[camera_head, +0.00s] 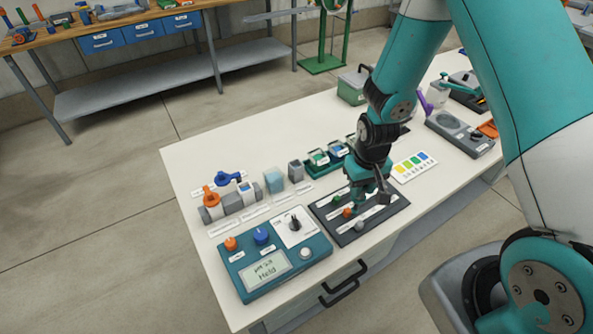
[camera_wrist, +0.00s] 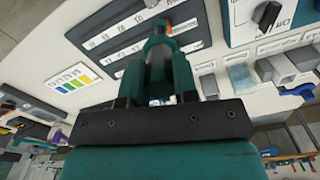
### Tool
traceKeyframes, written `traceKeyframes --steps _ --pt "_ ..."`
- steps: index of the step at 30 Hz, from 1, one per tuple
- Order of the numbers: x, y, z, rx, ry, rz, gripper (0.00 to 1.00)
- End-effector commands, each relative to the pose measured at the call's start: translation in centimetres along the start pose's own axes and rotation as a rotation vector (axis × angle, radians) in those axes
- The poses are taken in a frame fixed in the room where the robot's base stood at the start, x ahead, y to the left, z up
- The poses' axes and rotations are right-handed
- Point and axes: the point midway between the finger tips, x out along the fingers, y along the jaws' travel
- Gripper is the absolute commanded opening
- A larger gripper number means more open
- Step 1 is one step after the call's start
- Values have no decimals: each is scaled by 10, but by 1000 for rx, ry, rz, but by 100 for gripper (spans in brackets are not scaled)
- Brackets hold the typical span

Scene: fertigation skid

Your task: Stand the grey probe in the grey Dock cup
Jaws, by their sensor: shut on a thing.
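My gripper (camera_head: 358,203) is low over the dark tray (camera_head: 330,213), with its teal fingers close together. It also shows in the wrist view (camera_wrist: 158,30). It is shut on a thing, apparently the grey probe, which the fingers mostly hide. A small grey round piece (camera_head: 360,226) shows on the tray just in front of the fingers; I cannot tell if it belongs to the probe. The grey cup (camera_head: 295,171), apparently the Dock cup, stands behind the tray and left of my gripper.
An orange piece (camera_head: 347,212) and a green piece (camera_head: 337,200) are on the tray close to the fingers. A pale blue cup (camera_head: 273,181) stands left of the grey cup. A teal meter box (camera_head: 272,255) is at the front left. A colour card (camera_head: 414,166) lies to the right.

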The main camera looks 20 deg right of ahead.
Motion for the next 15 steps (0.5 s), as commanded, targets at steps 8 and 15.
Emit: traceKeyframes --steps 8,15 --pt "0 1 0 2 0 0 1" --pt "-7 3 0 5 1 0 1"
